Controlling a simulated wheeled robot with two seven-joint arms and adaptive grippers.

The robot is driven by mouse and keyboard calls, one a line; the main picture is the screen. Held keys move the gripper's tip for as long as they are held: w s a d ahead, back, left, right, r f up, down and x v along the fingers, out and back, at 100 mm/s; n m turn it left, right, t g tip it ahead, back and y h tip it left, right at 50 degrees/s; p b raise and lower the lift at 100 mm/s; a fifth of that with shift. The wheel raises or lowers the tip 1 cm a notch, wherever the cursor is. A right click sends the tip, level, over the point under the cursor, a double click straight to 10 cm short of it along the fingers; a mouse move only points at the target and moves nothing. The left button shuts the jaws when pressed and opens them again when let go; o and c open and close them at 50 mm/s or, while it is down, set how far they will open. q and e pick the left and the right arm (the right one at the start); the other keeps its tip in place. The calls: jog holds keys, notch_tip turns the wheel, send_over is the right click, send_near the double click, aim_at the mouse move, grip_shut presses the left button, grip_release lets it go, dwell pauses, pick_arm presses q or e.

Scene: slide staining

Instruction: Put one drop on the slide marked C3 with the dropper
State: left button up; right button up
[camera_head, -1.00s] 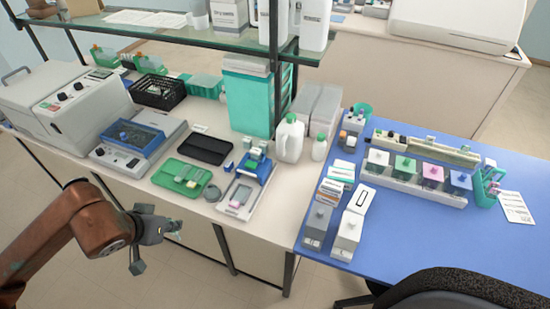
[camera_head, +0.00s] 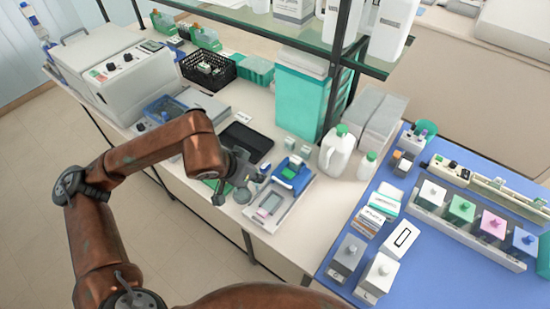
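My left gripper (camera_head: 238,178) is over the front edge of the bench, beside the green tray (camera_head: 209,183) and the white tray with a blue block. Its arm hides most of the green tray. The fingers are small and partly overlapped, so I cannot tell whether they are open or shut, or hold anything. I cannot make out a slide marked C3 or a dropper; no slide marking is readable. My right gripper is not in view.
The white tray (camera_head: 253,217) holds a blue block (camera_head: 293,173). A black tray (camera_head: 246,140) lies behind. A white jug (camera_head: 337,150) and teal box (camera_head: 300,97) stand to the right. Staining jars (camera_head: 461,209) stand on the blue table (camera_head: 420,267). A glass shelf (camera_head: 265,35) overhangs the bench.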

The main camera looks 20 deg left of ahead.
pick_arm(q)
jog(key=d+r+m+h+p, duration=0.1)
jog(key=d+r+m+p, duration=0.15)
jog(key=d+p, duration=0.2)
jog(key=shift+n, duration=0.25)
notch_tip(320, 180, down, 6)
jog(key=shift+w+b, duration=0.15)
jog(key=shift+b, duration=0.7)
jog(key=shift+d, duration=0.1)
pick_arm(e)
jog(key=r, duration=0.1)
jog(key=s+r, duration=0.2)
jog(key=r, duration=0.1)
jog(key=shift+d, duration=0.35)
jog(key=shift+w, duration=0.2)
